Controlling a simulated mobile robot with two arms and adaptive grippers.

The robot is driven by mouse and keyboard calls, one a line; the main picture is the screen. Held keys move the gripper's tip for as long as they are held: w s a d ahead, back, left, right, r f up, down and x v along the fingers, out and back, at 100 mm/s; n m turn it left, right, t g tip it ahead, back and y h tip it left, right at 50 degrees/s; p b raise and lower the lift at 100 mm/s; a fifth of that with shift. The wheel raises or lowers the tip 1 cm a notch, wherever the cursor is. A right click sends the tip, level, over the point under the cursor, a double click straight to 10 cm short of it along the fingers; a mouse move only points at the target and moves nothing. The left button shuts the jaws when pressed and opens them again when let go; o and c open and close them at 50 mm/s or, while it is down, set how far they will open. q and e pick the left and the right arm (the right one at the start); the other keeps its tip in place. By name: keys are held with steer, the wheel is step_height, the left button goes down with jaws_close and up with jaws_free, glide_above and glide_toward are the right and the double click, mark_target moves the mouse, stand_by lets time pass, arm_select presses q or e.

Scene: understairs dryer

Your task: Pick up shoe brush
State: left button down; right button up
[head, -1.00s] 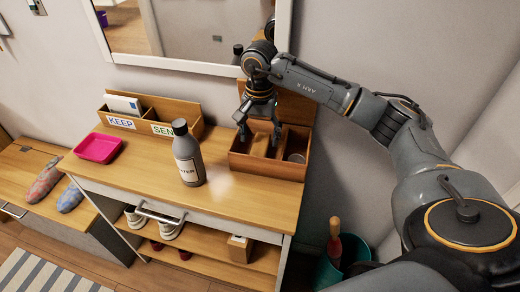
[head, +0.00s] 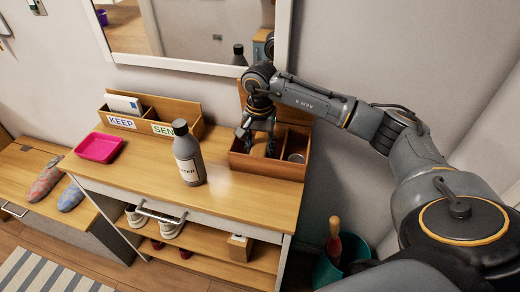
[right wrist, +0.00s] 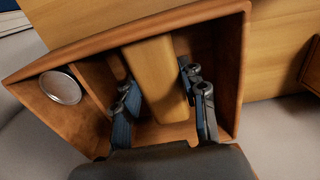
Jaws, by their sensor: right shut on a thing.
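The shoe brush shows in the right wrist view as a light wooden block (right wrist: 157,75) standing in a compartment of the open wooden box (head: 271,168). My right gripper (right wrist: 160,108) reaches down into the box, with one finger on each side of the block, shut on it. In the head view my right gripper (head: 258,140) hides most of the brush. The bristles are not visible. My left gripper is not in view.
A grey bottle (head: 188,155) stands left of the box. A pink tray (head: 98,147) and a letter holder (head: 150,115) are further left. A round metal tin (right wrist: 61,88) sits in another compartment. The wall and mirror are close behind.

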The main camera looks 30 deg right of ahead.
mark_target(260, 146)
steer(key=shift+r, duration=0.15)
step_height(260, 146, up, 7)
steer(key=p, duration=0.4)
steer(key=shift+r, duration=0.2)
steer(key=s+a, duration=1.2)
steer(key=a, duration=0.1)
steer(key=shift+s+f, duration=0.15)
steer(key=shift+f, duration=0.15)
steer(key=shift+a, duration=0.1)
